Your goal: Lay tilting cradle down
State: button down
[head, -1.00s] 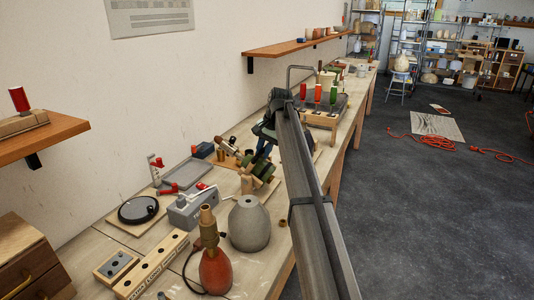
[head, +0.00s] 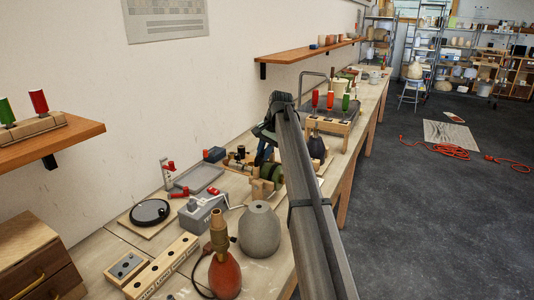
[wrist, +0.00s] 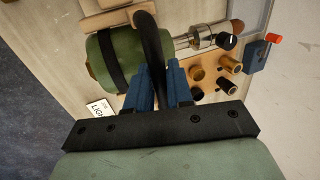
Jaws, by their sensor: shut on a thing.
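The tilting cradle is a wooden frame (head: 257,189) on the bench, holding a green lamp body (head: 268,172) with a dark strap. The body looks close to level. In the wrist view the green body (wrist: 122,48) lies sideways, its metal neck (wrist: 203,37) pointing right. My gripper (wrist: 158,75) has blue fingers shut on the cradle's curved black handle (wrist: 152,38), which arches over the body. In the head view my gripper (head: 264,151) is just above the cradle, and my arm hides part of its right side.
A wooden block with brass fittings (wrist: 216,72) sits close beside the neck.

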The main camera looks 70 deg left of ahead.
jog(key=shift+s+f, duration=0.3)
jog(key=shift+f, duration=0.1)
dwell(0.3)
jog(key=c, duration=1.4)
grip_release()
jog(key=shift+o, duration=0.5)
jog(key=shift+a+f, duration=0.15)
jog(key=shift+a, duration=0.05)
jog(key=shift+o, duration=0.7)
jog(key=shift+r, duration=0.2)
jog(key=shift+w+r, duration=0.1)
jog(key=v, duration=1.3)
jog(key=shift+r, duration=0.4)
jog(key=shift+d+f, duration=0.1)
